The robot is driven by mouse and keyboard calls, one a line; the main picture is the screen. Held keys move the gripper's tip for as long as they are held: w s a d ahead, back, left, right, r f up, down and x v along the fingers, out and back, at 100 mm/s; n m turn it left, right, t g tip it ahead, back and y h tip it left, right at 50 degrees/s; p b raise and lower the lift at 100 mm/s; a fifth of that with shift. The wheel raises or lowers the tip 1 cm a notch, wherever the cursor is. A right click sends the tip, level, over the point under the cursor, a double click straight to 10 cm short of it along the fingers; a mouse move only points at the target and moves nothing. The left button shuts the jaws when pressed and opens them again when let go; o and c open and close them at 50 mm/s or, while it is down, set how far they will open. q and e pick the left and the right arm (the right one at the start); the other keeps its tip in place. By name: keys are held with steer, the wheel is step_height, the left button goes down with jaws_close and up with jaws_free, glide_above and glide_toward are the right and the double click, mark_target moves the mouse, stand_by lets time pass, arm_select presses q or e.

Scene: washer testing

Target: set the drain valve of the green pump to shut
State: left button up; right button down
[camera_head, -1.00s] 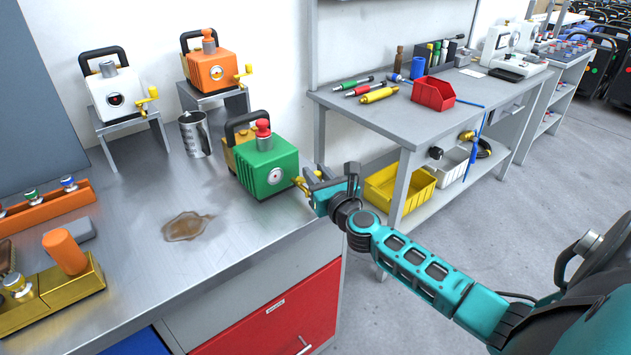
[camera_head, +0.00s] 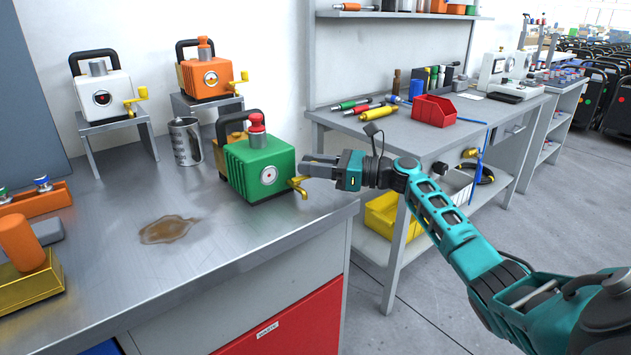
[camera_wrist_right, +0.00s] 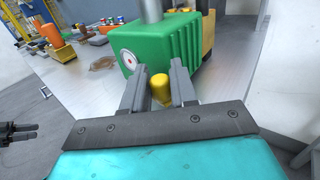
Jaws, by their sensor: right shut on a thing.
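The green pump (camera_head: 262,166) stands on the steel bench, with a red-topped post, a black carry handle and a white round dial on its front. Its yellow drain valve (camera_head: 298,185) sticks out at its lower right; its far parts are hidden by the pump. My right gripper (camera_head: 306,167) is at the pump's right side, at the valve. In the right wrist view, the rounded yellow valve end (camera_wrist_right: 160,90) lies between its two fingers, which are shut on it. A dark shape (camera_wrist_right: 18,131) at the left edge there may be my left gripper; its fingers are unclear.
White (camera_head: 107,92) and orange (camera_head: 210,76) pumps stand on raised stands behind. A metal jug (camera_head: 186,142) is close left of the green pump. A brown puddle (camera_head: 168,229) lies on the bench front. A second bench (camera_head: 400,125) stands to the right beyond a gap.

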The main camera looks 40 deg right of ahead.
steer(key=shift+w+n+g+y+b, duration=0.3)
steer(key=shift+n+g+y+b, duration=0.5)
steer(key=shift+g+y, duration=0.1)
steer(key=c, duration=1)
jaws_free()
steer(key=shift+a, duration=0.1)
steer(key=p+v, duration=0.1)
steer(key=v, duration=1.2)
steer(key=shift+w, duration=0.1)
